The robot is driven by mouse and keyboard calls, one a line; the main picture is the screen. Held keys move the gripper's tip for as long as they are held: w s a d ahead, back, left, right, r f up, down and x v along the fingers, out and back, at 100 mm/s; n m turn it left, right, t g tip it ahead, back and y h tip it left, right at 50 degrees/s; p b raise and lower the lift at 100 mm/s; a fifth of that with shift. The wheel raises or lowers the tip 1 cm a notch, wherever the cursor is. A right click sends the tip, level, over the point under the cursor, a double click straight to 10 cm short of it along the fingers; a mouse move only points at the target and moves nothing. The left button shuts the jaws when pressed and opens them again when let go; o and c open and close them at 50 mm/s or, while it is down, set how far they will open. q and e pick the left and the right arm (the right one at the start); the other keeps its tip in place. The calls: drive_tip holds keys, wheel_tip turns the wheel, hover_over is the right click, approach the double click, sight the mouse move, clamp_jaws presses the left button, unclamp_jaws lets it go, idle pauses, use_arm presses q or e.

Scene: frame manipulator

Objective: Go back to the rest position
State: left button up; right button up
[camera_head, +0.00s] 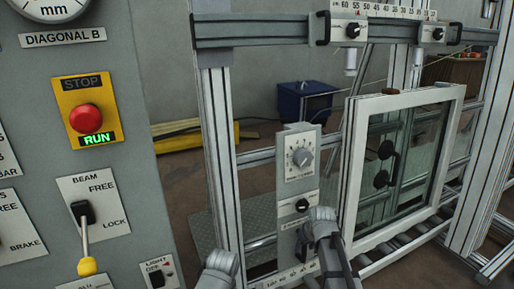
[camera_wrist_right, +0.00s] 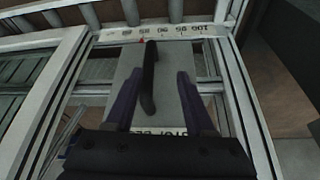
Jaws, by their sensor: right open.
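My right gripper (camera_wrist_right: 158,77) is open in the right wrist view, with a dark finger on each side of a black bar handle (camera_wrist_right: 150,75). The handle stands on a grey plate (camera_wrist_right: 128,68); I cannot tell whether a finger touches it. In the head view my right gripper (camera_head: 307,241) is small and dark, low in front of the control box (camera_head: 300,170) with its dial, and hard to separate from the handle. A grey part of my left arm shows at the bottom centre of the head view; its gripper is not visible.
A panel (camera_head: 115,175) with a red stop button (camera_head: 85,118) and a yellow-tipped lever (camera_head: 84,240) fills the left. A white-framed window (camera_head: 375,240) stands upright right of my right arm, over rollers (camera_head: 395,250). Metal posts (camera_head: 222,150) and a scaled top rail (camera_head: 260,32) surround the box.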

drive_tip(key=s+a+f+n+g+h, duration=0.1)
drive_tip(key=s+a+g, duration=0.1)
drive_tip(key=s+a, duration=0.75)
drive_tip(key=s+a+n+g+h, duration=0.1)
drive_tip(key=s+a+g, duration=0.1)
drive_tip(key=s+a, duration=0.75)
wheel_tip(320, 180, up, 28)
drive_tip(key=s+d+p, duration=0.2)
drive_tip(key=p, duration=2.6)
drive_tip(key=shift+s+d, duration=0.15)
drive_tip(key=shift+s, duration=0.05)
drive_tip(key=shift+o, duration=0.3)
drive_tip(key=shift+f, duration=0.1)
